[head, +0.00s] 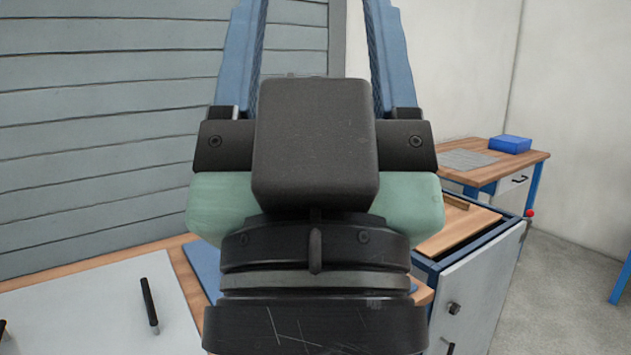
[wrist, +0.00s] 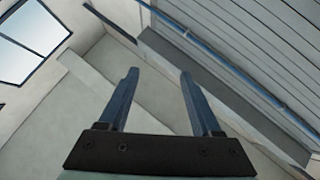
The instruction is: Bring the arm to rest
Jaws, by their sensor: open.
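My gripper fills the middle of the head view, very close to the camera and pointing up. Its two blue fingers stand wide apart, and their tips are cut off by the top edge. In the wrist view my gripper (wrist: 157,78) is open, with nothing between the fingers. Beyond the fingers there are only walls and a window, so the gripper is clear of any object. My wrist hides much of the workbench behind it.
A wooden-topped bench (head: 178,258) with a pale mat (head: 95,310) and a dark rod-like tool (head: 149,303) lies at lower left. A grey cabinet (head: 480,285) stands at right. A farther table (head: 525,160) holds a blue box (head: 510,144). Open floor (head: 575,290) shows at right.

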